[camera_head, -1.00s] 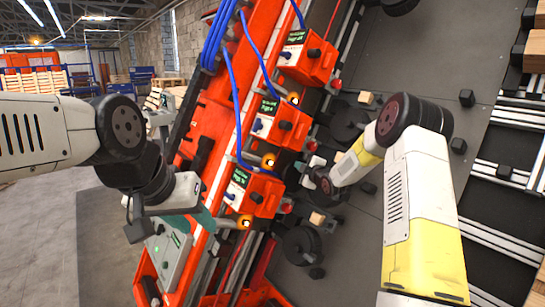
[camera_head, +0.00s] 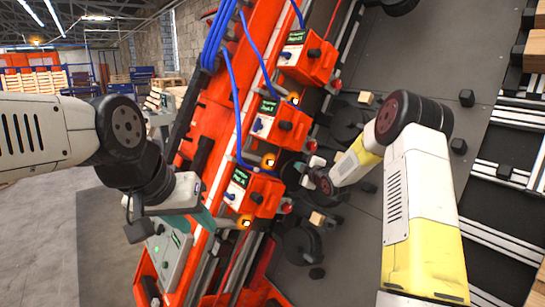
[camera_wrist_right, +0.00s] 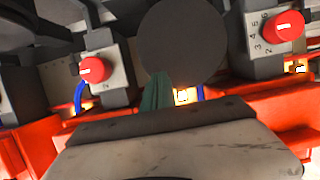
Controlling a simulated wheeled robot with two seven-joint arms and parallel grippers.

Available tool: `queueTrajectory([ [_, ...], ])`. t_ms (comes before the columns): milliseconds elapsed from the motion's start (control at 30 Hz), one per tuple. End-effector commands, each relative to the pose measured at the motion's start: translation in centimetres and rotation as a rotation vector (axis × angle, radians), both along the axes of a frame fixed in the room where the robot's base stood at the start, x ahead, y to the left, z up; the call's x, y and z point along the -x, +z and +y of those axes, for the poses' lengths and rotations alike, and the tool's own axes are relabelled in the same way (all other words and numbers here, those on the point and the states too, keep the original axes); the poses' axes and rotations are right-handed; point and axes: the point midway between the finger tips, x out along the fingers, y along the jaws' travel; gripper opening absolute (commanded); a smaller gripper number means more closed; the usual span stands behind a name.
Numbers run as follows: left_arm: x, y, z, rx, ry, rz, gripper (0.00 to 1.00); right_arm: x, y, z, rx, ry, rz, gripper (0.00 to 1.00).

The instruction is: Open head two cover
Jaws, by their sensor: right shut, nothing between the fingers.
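Three orange head boxes with small green-lit displays sit in a slanted row on the orange gantry: an upper (camera_head: 318,65), a middle (camera_head: 290,128) and a lower (camera_head: 263,198) one. Their label text is too small to read, so I cannot tell which is head two. My right gripper (camera_head: 309,170) is beside the gantry, between the middle and lower boxes. In the right wrist view its teal fingers (camera_wrist_right: 156,92) are shut and empty, in front of a dark round disc (camera_wrist_right: 185,42). My left gripper (camera_head: 206,219) is left of the lower box; its finger gap is hidden.
In the right wrist view, red knobs on numbered dials stand left (camera_wrist_right: 95,70) and right (camera_wrist_right: 284,26) of the fingers. Blue hoses (camera_head: 232,85) run along the gantry. A grey control panel (camera_head: 172,250) is below my left gripper. Small wooden blocks (camera_head: 317,218) lie on the dark deck.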

Motion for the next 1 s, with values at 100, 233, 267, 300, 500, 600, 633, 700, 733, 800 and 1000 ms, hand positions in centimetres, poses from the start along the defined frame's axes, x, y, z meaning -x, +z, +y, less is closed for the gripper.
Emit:
queueTrajectory([
  [100, 0.0, 0.0, 0.0, 0.0, 0.0, 0.0, 0.36, 0.6, 0.1, -0.3, 0.0, -0.001, 0.0, 0.0],
  [233, 0.0, 0.0, 0.0, 0.0, 0.0, 0.0, 0.36, 1.2, 0.2, -0.5, 0.001, 0.0, -0.001, 0.0],
  [267, 0.0, 0.0, 0.0, 0.0, 0.0, 0.0, 0.36, 1.3, 0.2, -0.6, 0.001, 0.0, -0.001, 0.0],
  [300, 0.0, 0.0, 0.0, 0.0, 0.0, 0.0, 0.36, 1.5, 0.2, -0.7, 0.001, 0.0, 0.0, 0.0],
  [500, 0.0, 0.0, 0.0, 0.0, 0.0, 0.0, 0.36, 2.4, 0.4, -1.1, 0.001, -0.001, 0.0, 0.0],
  [600, 0.0, 0.0, 0.0, 0.0, 0.0, 0.0, 0.36, 2.8, 0.5, -1.3, 0.001, -0.001, -0.001, 0.0],
  [633, 0.0, 0.0, 0.0, 0.0, 0.0, 0.0, 0.36, 3.0, 0.5, -1.3, 0.0, -0.001, 0.0, 0.0],
  [700, 0.0, 0.0, 0.0, 0.0, 0.0, 0.0, 0.36, 3.3, 0.5, -1.5, 0.0, -0.001, 0.0, 0.0],
  [733, 0.0, 0.0, 0.0, 0.0, 0.0, 0.0, 0.36, 3.4, 0.6, -1.5, 0.0, -0.001, 0.0, 0.0],
  [800, 0.0, 0.0, 0.0, 0.0, 0.0, 0.0, 0.36, 3.7, 0.6, -1.7, 0.001, -0.001, -0.001, 0.0],
  [1000, 0.0, 0.0, 0.0, 0.0, 0.0, 0.0, 0.36, 4.7, 0.7, -2.1, 0.0, -0.001, 0.0, 0.0],
])
